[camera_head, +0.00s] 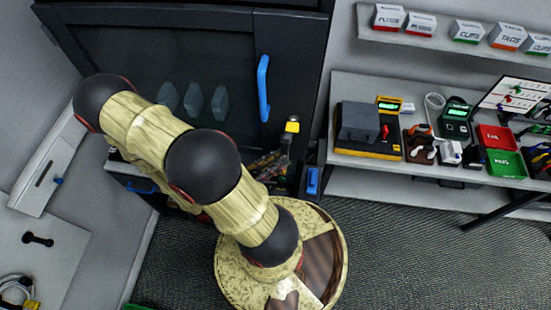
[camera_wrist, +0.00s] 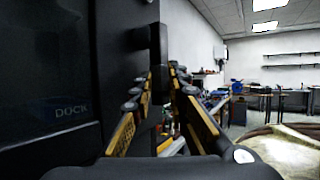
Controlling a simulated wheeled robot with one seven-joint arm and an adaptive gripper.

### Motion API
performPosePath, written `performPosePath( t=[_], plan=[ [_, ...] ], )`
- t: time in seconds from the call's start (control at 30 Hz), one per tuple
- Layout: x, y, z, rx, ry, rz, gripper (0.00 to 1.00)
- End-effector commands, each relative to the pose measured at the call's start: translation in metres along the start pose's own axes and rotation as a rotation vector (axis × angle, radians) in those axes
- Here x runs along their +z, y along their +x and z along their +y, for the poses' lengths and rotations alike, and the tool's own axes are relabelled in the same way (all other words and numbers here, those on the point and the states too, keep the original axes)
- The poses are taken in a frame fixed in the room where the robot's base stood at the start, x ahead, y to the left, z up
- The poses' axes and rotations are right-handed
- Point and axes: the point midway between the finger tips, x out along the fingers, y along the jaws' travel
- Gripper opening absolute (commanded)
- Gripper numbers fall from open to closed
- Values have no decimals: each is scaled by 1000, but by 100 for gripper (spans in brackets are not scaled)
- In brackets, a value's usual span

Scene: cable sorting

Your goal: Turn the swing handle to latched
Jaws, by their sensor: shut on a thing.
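A dark cabinet with a glass-like door panel (camera_head: 170,62) stands in front of me. In the wrist view its dark face (camera_wrist: 50,70) fills the left side and bears the word "DOCK". A black bar-shaped handle (camera_wrist: 158,48) stands out from the cabinet face and looks upright in that view. My gripper (camera_wrist: 160,74) has its yellow and black fingers closed around the lower part of this handle. In the head view my gripper (camera_head: 268,165) is by the lower right of the door, partly hidden by my arm. I cannot make out the handle's latch state.
A long blue handle (camera_head: 263,88) is on the door, above my gripper. A shelf unit (camera_head: 345,172) with devices, a red tray (camera_head: 495,137) and a green tray (camera_head: 505,164) stands at right. White boxes (camera_head: 467,32) line the upper shelf. Carpet (camera_head: 420,250) is clear at lower right.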

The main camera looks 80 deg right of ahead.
Motion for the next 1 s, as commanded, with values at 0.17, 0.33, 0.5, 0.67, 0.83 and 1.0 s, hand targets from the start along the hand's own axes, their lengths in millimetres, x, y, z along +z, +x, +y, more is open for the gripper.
performPosePath(
  t=[0.17,0.33,0.5,0.67,0.83,1.0],
  plan=[
    [-1,0,0,0,0,2,0],
    [-1,0,0,0,0,2,23],
    [0,0,0,0,0,2,32],
    [0,0,0,-1,0,1,35],
    [0,0,0,0,0,1,35],
    [0,-10,1,2,1,1,35]
  ],
)
